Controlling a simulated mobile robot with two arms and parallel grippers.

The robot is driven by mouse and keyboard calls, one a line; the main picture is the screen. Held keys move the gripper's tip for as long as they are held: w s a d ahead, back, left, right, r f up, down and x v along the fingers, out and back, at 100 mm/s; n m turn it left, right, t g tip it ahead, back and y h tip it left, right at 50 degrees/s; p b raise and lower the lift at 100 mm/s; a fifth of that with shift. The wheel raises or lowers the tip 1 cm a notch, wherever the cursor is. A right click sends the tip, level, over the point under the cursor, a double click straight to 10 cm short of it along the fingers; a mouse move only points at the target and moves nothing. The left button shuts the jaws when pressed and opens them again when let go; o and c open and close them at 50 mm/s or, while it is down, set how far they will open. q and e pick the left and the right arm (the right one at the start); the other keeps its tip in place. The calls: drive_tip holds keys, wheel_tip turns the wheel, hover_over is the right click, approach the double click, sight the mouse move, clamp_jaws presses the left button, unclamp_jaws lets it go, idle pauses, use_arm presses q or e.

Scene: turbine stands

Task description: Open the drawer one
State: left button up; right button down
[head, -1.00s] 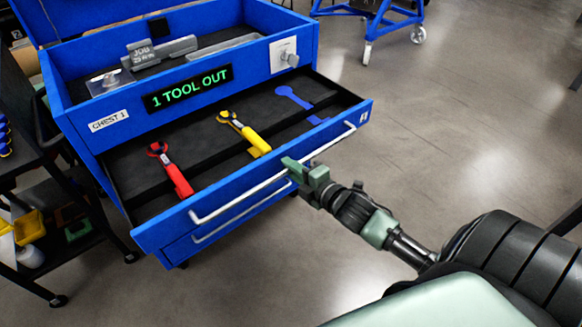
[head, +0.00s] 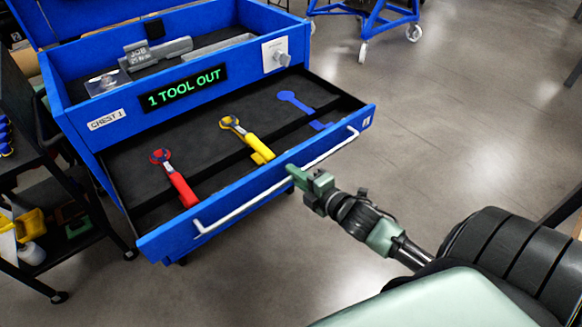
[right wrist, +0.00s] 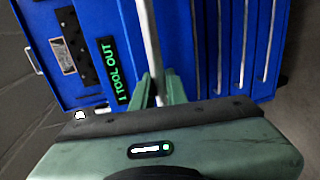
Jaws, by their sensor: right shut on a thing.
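The top drawer (head: 163,247) of the blue tool chest (head: 90,140) stands pulled out. Its dark tray holds a red-handled wrench (head: 181,184) and a yellow-handled wrench (head: 247,140). A blue wrench-shaped spot (head: 296,102) lies at its right. My right gripper (head: 296,178) is shut on the silver bar handle (head: 232,212) near its middle. In the right wrist view the green fingers (right wrist: 161,88) sit either side of the handle (right wrist: 150,45). My left gripper is not in view.
A sign (head: 182,89) on the chest reads "1 TOOL OUT". A dark shelf cart (head: 60,200) stands close at the left. A blue wheeled stand (head: 365,15) is at the back. The floor at the right is clear.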

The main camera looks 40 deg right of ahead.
drive_tip(key=shift+w, duration=0.1)
drive_tip(key=shift+w+f, duration=0.1)
drive_tip(key=shift+w, duration=0.1)
drive_tip(key=c, duration=1.4)
unclamp_jaws()
drive_tip(key=shift+w, duration=0.15)
drive_tip(key=shift+c, duration=0.2)
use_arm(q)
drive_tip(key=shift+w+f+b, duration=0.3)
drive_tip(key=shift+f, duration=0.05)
use_arm(e)
drive_tip(key=v, duration=0.8)
